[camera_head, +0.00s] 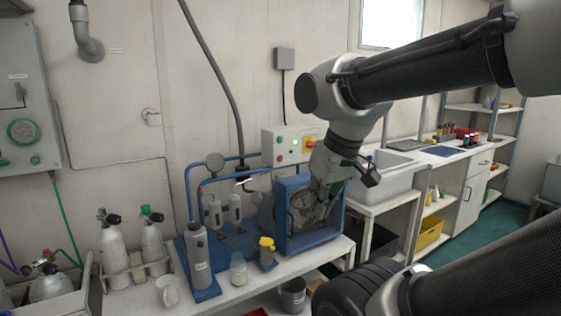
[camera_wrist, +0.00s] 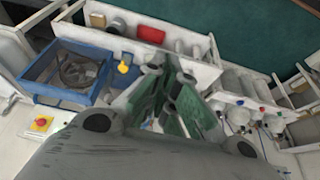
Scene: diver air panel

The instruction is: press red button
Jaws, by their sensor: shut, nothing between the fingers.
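A pale control box (camera_head: 286,146) is fixed to the wall above the bench. It carries a red button on a yellow plate (camera_head: 311,142) at its right end, close beside my arm. The red button on its yellow plate also shows at the lower left in the wrist view (camera_wrist: 41,123). A small dark red spot (camera_head: 280,158) and a green button (camera_head: 279,139) sit at the box's left. My gripper (camera_head: 323,200) is shut and empty, pointing down in front of the blue frame, below and apart from the control box. Its fingers (camera_wrist: 172,82) fill the middle of the wrist view.
A blue frame with a dark fan wheel (camera_head: 318,240) stands on the bench under my gripper. A sink (camera_head: 392,174) is to the right. Open wall lies left of the box.

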